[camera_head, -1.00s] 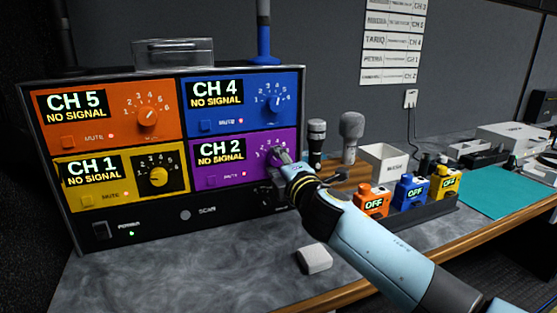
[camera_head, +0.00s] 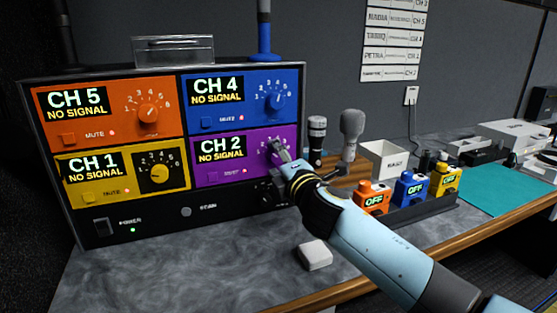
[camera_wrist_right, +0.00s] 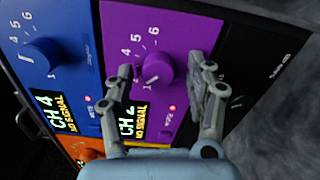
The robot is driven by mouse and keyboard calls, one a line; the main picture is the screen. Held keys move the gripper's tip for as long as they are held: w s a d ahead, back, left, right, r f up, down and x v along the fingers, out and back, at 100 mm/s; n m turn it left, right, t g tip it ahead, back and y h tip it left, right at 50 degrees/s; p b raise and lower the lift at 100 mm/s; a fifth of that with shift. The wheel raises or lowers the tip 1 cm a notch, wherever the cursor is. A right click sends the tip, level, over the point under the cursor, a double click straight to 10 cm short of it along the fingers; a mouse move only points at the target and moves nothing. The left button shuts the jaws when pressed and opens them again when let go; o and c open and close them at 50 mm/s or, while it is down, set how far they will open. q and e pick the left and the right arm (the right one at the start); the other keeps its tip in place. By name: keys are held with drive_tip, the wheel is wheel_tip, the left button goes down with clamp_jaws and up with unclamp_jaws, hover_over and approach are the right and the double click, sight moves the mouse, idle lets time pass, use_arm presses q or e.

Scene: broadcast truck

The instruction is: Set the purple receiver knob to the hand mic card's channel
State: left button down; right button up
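The purple receiver panel (camera_head: 208,178) is at the lower right of the rack and its display reads CH 2, NO SIGNAL. Its purple knob (camera_wrist_right: 158,68) shows in the right wrist view, with numbers around it partly hidden by a finger. My right gripper (camera_head: 277,150) is in front of this knob and hides part of it in the head view. In the wrist view the right fingers (camera_wrist_right: 162,78) are spread, one on each side of the knob, with gaps showing. Wall cards (camera_head: 392,38) carry names and channels; the small print is hard to read. My left gripper is not in view.
The orange panel reads CH 5, blue CH 4 and yellow CH 1. A black microphone (camera_head: 316,140) and a grey microphone (camera_head: 350,130) stand right of the rack. Several coloured packs (camera_head: 410,188) marked OFF sit in a dark tray. A white block (camera_head: 315,255) lies on the desk.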

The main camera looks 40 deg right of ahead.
drive_tip(key=v, duration=1.2)
drive_tip(key=shift+d, duration=0.1)
